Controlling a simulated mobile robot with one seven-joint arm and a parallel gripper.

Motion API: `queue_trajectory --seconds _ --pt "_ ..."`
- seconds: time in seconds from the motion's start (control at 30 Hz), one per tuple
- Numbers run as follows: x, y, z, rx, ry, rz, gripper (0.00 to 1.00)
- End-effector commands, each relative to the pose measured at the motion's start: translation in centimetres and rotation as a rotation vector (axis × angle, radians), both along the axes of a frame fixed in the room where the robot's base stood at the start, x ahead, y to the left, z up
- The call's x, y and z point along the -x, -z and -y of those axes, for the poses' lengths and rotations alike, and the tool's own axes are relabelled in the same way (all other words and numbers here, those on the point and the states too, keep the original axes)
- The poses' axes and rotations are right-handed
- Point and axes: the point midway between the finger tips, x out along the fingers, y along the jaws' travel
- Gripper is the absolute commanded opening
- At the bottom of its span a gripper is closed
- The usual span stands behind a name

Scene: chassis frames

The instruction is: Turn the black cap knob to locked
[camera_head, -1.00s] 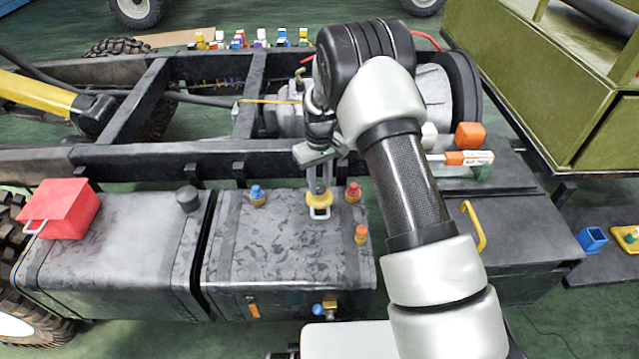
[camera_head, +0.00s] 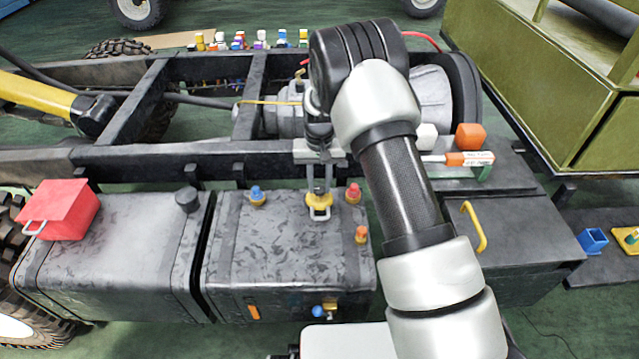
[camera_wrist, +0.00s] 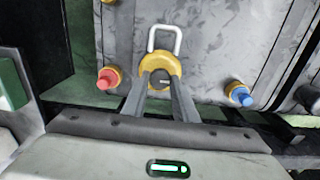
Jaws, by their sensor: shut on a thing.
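The black cap knob (camera_wrist: 160,78) shows as a dark round part with a light mark, inside a yellow collar (camera_wrist: 159,60) on top of the grey tank (camera_wrist: 210,45). A pale metal loop (camera_wrist: 164,40) stands out from the collar. My gripper (camera_wrist: 160,80) has its two fingers closed around the knob, one on each side. In the head view my gripper (camera_head: 319,194) reaches down onto the same yellow collar (camera_head: 319,206) on the right-hand tank. The fingers hide much of the knob there. I cannot read any lock marking.
A blue cap (camera_head: 257,194), a red cap (camera_head: 353,192) and an orange cap (camera_head: 361,233) stand close by on the tank. A red box (camera_head: 66,208) and another black cap (camera_head: 187,198) are on the left tank. The chassis rail (camera_head: 230,157) runs behind.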

Motion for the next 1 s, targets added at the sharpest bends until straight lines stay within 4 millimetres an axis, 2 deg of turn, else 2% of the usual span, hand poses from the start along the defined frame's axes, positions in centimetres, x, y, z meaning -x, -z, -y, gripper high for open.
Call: queue_trajectory --seconds 0.27,0.3,0.4,0.77,0.87,1.0 --pt "-0.1 -0.1 0.0 -0.001 0.003 0.002 0.03" --pt "-0.1 -0.1 0.0 -0.001 0.003 0.002 0.27" --pt "-0.1 -0.1 0.0 -0.001 0.002 0.001 0.44" --pt "0.0 -0.4 0.0 -0.001 0.001 0.001 0.45" --pt "-0.1 -1.5 0.0 -0.001 0.001 0.002 0.45" --pt "-0.1 -4.4 0.0 -0.002 0.002 0.004 0.45"
